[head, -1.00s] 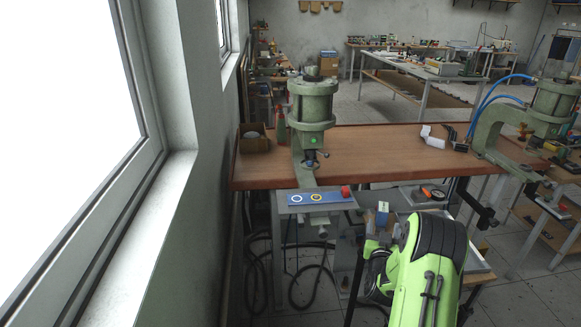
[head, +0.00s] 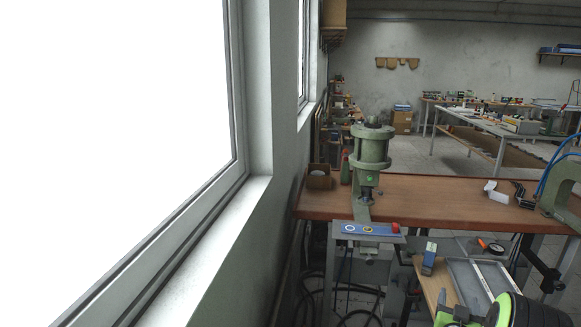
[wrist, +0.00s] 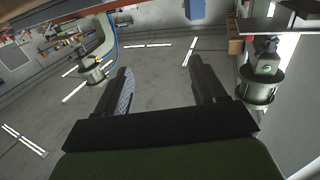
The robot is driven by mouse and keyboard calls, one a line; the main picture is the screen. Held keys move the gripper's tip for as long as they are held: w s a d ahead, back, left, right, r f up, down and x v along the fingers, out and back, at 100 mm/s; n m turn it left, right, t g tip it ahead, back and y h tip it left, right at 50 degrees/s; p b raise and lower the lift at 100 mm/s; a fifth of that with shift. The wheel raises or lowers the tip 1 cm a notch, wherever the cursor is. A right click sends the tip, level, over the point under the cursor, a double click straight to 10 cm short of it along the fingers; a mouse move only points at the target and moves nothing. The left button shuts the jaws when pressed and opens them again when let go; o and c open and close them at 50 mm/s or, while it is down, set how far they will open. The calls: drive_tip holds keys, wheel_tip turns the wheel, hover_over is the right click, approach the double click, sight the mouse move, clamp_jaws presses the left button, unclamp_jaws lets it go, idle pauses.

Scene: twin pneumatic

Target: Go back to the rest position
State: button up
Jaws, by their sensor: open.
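My gripper (wrist: 160,85) is in the wrist view, its two dark fingers wide apart with nothing between them. Behind the fingers the wrist view shows floor and workshop, tilted. In the head view my green arm is at the bottom right edge, and the gripper itself cannot be made out there. The near green pneumatic press (head: 370,150) stands on the wooden workbench (head: 430,200); it also shows at the right of the wrist view (wrist: 262,88). The second press (head: 562,190) is at the right edge of the head view and at the upper left of the wrist view (wrist: 92,70).
A control panel (head: 365,230) with buttons fronts the near press. A wall with a window (head: 130,130) runs along the left.

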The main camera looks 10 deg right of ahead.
drive_tip(key=w+a+r+n+y+p, duration=0.1)
drive_tip(key=w+a+r+n+y, duration=0.15)
drive_tip(key=a+r, duration=0.3)
drive_tip(key=w+a+r+n+y, duration=0.1)
drive_tip(key=a+r+y, duration=0.25)
drive_tip(key=a, duration=0.35)
drive_tip(key=s+a+r+n+g+y+p, duration=0.25)
drive_tip(key=s+a+r, duration=0.45)
drive_tip(key=a, duration=0.4)
drive_tip(key=s+a+g+y, duration=0.1)
drive_tip(key=s+a+g, duration=0.2)
drive_tip(key=s, duration=0.9)
drive_tip(key=s+a+r+n+g+y, duration=0.1)
drive_tip(key=s+a+g, duration=0.2)
drive_tip(key=s+a, duration=0.4)
drive_tip(key=s, duration=0.6)
drive_tip(key=shift+s+p, duration=0.2)
drive_tip(key=shift+p, duration=0.2)
